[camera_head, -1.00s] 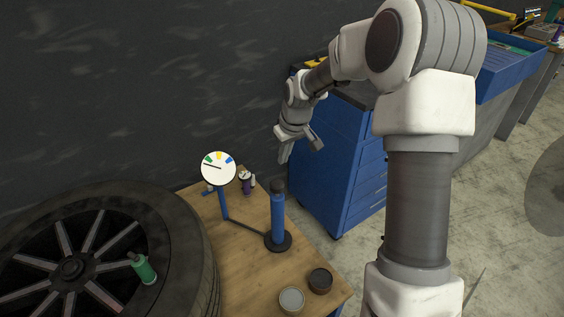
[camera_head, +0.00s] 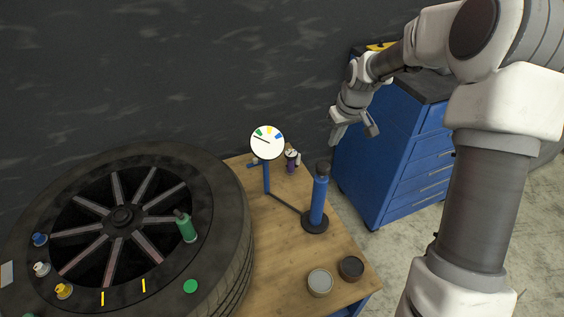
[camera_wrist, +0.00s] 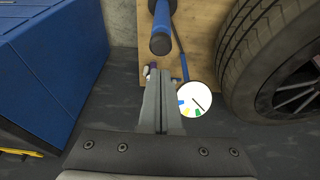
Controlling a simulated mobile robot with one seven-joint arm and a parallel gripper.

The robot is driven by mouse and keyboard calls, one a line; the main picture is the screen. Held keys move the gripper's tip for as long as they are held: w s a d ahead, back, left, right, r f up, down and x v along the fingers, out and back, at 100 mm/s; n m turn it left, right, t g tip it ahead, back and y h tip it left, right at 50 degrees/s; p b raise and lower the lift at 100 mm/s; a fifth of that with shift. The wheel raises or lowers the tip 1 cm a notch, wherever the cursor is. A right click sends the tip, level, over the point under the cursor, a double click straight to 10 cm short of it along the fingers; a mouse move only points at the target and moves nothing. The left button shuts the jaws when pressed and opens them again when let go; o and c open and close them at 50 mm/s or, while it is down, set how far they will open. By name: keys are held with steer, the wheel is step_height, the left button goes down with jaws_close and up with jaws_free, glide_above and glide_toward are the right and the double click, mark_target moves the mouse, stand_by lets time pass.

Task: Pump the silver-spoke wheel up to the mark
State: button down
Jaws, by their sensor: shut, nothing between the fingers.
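The wheel (camera_head: 240,215), a black tyre with silver spokes, lies at the left of the head view; part of it shows in the wrist view (camera_wrist: 240,60). A blue hand pump (camera_head: 319,200) with a dark top stands upright on a round black base; its top faces me in the wrist view (camera_wrist: 161,44). A white dial gauge (camera_head: 267,142) with green, yellow and blue marks stands on a blue post; its needle lies near the green mark. My gripper (camera_wrist: 163,118) is shut and empty. It hangs above and beyond the pump, touching nothing.
A wooden table (camera_head: 285,245) carries the pump and two small tins (camera_head: 320,282) (camera_head: 350,268). A small purple item (camera_head: 291,161) stands behind the pump. A blue drawer cabinet (camera_head: 385,150) stands right of the table.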

steer(key=shift+d+b, duration=0.1)
steer(key=shift+b, duration=0.45)
steer(key=shift+r+b, duration=1.7)
steer(key=shift+b, duration=0.7)
steer(key=b, duration=0.3)
glide_toward(324, 165)
steer(key=x, duration=0.5)
steer(key=shift+w, duration=0.25)
steer(key=shift+f, duration=0.7)
